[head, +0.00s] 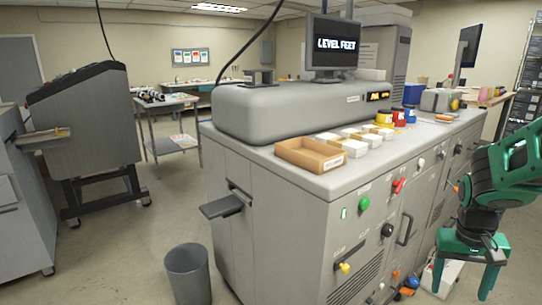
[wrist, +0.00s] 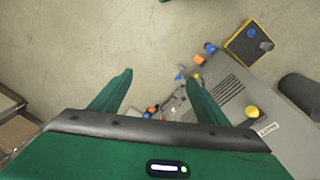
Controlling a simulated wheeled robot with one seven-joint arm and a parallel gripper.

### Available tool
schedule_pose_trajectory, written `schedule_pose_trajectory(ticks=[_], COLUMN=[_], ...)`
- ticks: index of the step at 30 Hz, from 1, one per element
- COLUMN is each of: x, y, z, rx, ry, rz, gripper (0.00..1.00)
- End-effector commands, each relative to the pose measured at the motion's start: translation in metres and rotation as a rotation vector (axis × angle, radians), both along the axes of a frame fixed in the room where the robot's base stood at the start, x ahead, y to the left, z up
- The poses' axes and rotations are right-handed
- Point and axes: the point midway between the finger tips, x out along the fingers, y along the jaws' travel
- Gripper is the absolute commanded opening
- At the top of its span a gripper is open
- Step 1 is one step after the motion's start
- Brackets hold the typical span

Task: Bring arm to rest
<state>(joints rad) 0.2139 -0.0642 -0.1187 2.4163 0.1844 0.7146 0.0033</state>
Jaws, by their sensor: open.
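My green arm comes in from the right edge in the head view. My gripper (head: 466,277) hangs at the lower right with its two fingers pointing down and spread apart. It is open, and I see nothing between the fingers. In the wrist view my gripper (wrist: 155,92) shows two green fingers apart, with the concrete floor and the lower part of the laminator (wrist: 245,110) beyond them. The grey laminator (head: 300,200) stands to the left of my gripper in the head view.
A cardboard tray (head: 310,155) and several white boxes lie on the laminator's top. Knobs and a handle stick out of its front. A grey bin (head: 188,275) stands on the floor at its left. A white box (head: 440,278) sits behind my gripper.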

Motion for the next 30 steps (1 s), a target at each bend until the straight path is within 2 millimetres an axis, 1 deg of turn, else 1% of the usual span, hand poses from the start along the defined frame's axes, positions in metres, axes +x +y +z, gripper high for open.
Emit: schedule_pose_trajectory(ticks=[1, 6, 9, 12, 15, 18, 20, 30], x=[-0.014, -0.065, -0.094, -0.117, -0.134, -0.145, -0.147, -0.148], y=[0.003, 0.016, 0.025, 0.034, 0.041, 0.045, 0.046, 0.047], z=[0.011, 0.035, 0.045, 0.051, 0.055, 0.056, 0.057, 0.057], rx=[0.009, 0.056, 0.086, 0.115, 0.137, 0.151, 0.155, 0.156], ry=[-0.006, -0.003, -0.001, 0.001, 0.002, 0.004, 0.005, 0.005], rz=[-0.011, -0.049, -0.067, -0.080, -0.089, -0.094, -0.095, -0.096], gripper=[0.69, 0.69, 0.69, 0.69, 0.69, 0.69, 0.69, 0.69])
